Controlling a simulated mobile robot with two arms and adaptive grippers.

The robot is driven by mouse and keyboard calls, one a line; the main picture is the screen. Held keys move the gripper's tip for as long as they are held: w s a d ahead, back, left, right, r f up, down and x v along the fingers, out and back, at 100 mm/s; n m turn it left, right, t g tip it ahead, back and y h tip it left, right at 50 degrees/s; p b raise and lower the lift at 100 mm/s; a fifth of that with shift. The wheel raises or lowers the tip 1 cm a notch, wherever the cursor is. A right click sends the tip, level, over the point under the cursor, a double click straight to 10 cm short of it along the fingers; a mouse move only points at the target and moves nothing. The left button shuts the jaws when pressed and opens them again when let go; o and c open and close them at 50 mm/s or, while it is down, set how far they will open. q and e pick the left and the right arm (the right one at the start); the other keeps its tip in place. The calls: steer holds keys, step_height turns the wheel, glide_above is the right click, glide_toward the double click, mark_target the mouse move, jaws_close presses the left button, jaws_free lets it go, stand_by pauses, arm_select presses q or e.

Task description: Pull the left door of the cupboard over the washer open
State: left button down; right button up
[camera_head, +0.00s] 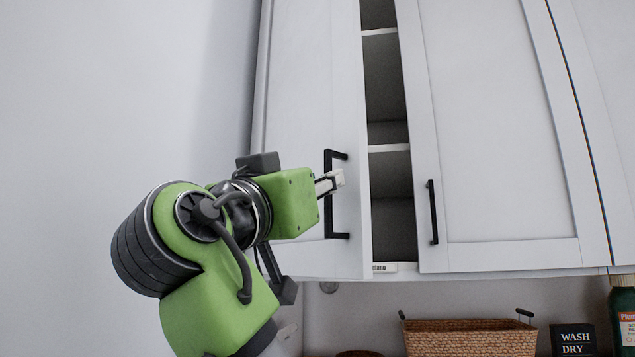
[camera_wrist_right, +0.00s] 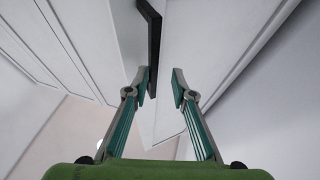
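The left door (camera_head: 310,110) of the white cupboard stands partly open, with a gap along its right edge showing shelves inside. Its black bar handle (camera_head: 330,220) is upright near that edge. My right gripper (camera_head: 335,181), on the green arm, is at the middle of this handle. In the right wrist view, my right gripper (camera_wrist_right: 160,83) has its two fingers apart. The black handle (camera_wrist_right: 153,42) reaches down to the gap between the fingertips, close to the left finger. I cannot tell whether they touch. My left gripper is not in view.
The neighbouring door (camera_head: 500,130) is closed and has its own black handle (camera_head: 433,212). Below stand a wicker basket (camera_head: 470,338), a dark "WASH DRY" sign (camera_head: 573,340) and a green bottle (camera_head: 624,312). A bare wall (camera_head: 120,90) is on the left.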

steer(key=v, duration=0.7)
steer(key=shift+s, duration=0.25)
steer(key=shift+f, duration=0.15)
